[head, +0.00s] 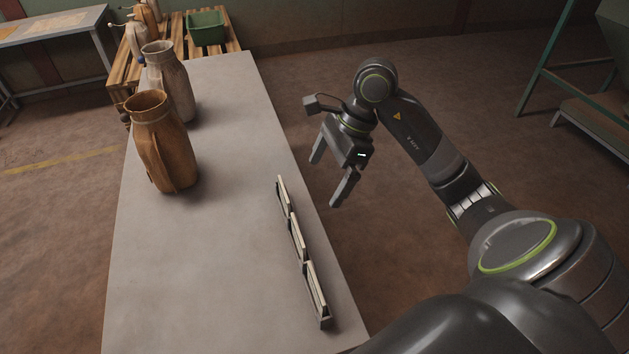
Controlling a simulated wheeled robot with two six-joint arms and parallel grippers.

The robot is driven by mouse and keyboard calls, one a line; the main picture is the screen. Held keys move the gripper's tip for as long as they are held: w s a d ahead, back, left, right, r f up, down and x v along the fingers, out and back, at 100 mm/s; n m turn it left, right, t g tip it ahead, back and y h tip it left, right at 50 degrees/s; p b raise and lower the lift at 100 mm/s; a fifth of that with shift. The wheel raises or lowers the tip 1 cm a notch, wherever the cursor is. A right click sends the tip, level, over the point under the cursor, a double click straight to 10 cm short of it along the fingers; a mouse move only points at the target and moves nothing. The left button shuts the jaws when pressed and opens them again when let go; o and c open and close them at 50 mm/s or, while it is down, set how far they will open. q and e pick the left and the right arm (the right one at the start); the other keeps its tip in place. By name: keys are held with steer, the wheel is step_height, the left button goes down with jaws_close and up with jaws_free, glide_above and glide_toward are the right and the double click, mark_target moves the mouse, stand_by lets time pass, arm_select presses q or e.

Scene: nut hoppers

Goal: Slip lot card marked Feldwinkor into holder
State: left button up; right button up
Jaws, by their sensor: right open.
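Several thin pale cards stand on edge in a row of dark holders along the right edge of the table. The near card holder (317,296), the middle one (298,238) and the far one (284,196) show nearly edge-on. No lettering is readable, so I cannot tell which card is marked Feldwinkor. My right gripper (328,182) is open and empty, off the table's right edge, beside and to the right of the far holder. My left gripper is not in view.
A brown jug-like vessel (163,143) and a greyish one (169,82) stand at the table's (215,250) far left. Beyond are a wooden pallet (222,44) with a green crate (206,28) and a side table (50,27). The table's middle is clear.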

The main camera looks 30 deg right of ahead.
mark_target(298, 229)
steer(key=x, duration=1.7)
steer(key=shift+f, duration=0.15)
steer(key=c, duration=0.7)
steer(key=shift+r+p, duration=2.35)
steer(key=shift+r, duration=1.45)
steer(key=shift+a, duration=0.1)
steer(key=w+a+p, duration=0.1)
steer(key=w+a, duration=0.1)
steer(key=a, duration=0.7)
steer(key=shift+w+a, duration=0.2)
steer(key=shift+a, duration=0.15)
